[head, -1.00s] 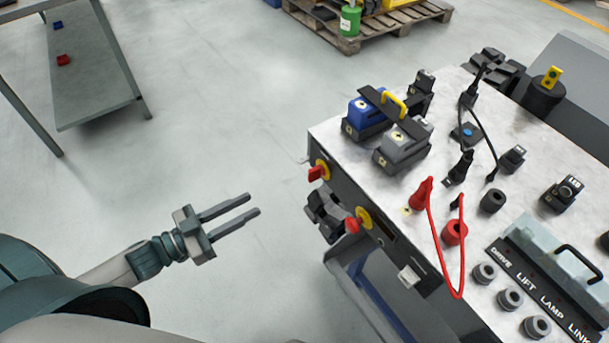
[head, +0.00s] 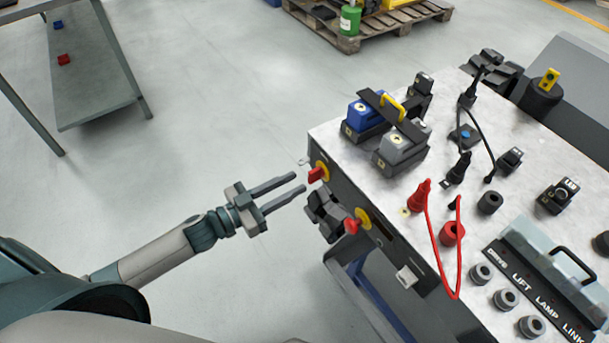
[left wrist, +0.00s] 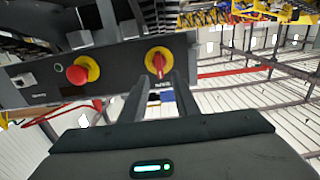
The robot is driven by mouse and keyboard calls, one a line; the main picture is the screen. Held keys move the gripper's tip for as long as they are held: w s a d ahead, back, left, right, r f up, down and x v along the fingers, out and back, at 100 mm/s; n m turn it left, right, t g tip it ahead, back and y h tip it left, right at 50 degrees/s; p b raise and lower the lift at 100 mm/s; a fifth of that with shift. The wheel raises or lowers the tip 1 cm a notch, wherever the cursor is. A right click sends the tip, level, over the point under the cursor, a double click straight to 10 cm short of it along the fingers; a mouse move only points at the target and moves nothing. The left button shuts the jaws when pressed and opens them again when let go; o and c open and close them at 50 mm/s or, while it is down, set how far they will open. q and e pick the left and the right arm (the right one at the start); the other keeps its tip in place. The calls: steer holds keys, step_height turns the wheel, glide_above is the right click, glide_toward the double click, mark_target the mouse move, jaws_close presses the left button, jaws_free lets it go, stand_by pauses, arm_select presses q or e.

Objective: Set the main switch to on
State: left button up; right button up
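The main switch (head: 316,174) is a red handle on a yellow round plate on the dark side panel of the carrier. In the left wrist view the switch (left wrist: 158,63) shows its red handle standing about upright in the picture, above a small label. My left gripper (head: 298,184) is open and empty, its two fingers pointing at the switch with a small gap before it. In the left wrist view the fingertips (left wrist: 162,75) frame the switch from either side, apart from it.
A red mushroom button (head: 352,226) on a yellow plate sits beside the switch; it also shows in the left wrist view (left wrist: 77,74). The carrier's top (head: 345,140) bears battery packs, plugs and a red cable. Open floor lies left of the carrier.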

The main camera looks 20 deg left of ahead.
mark_target(309, 176)
arm_select(q)
steer(key=shift+x, duration=2.3)
jaws_close()
